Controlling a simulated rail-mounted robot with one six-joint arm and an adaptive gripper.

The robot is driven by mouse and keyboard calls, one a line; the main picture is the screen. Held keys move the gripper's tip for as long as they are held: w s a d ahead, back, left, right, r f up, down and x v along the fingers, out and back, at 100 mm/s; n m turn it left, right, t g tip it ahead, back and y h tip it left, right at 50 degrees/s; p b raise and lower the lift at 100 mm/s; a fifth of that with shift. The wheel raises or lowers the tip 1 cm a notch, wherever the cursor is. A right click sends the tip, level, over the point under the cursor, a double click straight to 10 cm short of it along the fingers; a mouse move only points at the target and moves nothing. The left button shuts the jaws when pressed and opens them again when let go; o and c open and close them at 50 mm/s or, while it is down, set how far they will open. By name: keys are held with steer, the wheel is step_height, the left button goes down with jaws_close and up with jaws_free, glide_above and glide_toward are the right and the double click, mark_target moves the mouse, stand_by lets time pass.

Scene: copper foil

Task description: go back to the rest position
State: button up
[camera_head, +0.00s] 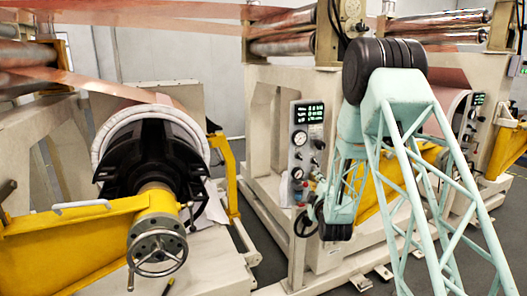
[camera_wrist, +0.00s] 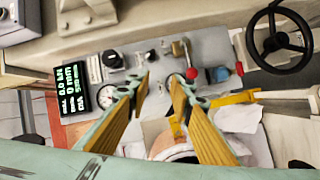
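My gripper (camera_wrist: 160,84) shows in the wrist view as two yellow ribbed fingers with a gap between their tips. Nothing is held in the gap. The fingers are in front of a grey control panel (camera_wrist: 207,48) with a lit display (camera_wrist: 72,89), a gauge (camera_wrist: 106,97), a red knob (camera_wrist: 192,73) and a blue button (camera_wrist: 222,74). I cannot tell whether a fingertip touches the panel. In the head view my pale green arm reaches down beside the control panel (camera_head: 298,172), and the fingertips cannot be made out there.
A black handwheel (camera_wrist: 279,39) stands to the right of the fingers. In the head view a foil roll (camera_head: 112,128) with a yellow arm (camera_head: 60,245) and a metal handwheel (camera_head: 157,246) stands at left. Grey floor (camera_head: 255,240) lies between the machines.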

steer(key=s+r+m+g, duration=0.3)
steer(key=s+r, duration=0.5)
steer(key=s, duration=0.4)
steer(key=s+r+m+g, duration=0.35)
steer(key=s+r, duration=0.55)
steer(key=s, duration=0.3)
steer(key=s+r+m+g, duration=0.1)
steer(key=s+m+g, duration=0.6)
steer(key=s, duration=4.3)
steer(key=shift+a+r, duration=0.25)
steer(key=shift+a, duration=0.1)
steer(key=shift+w+m, duration=0.1)
steer(key=shift+m, duration=0.15)
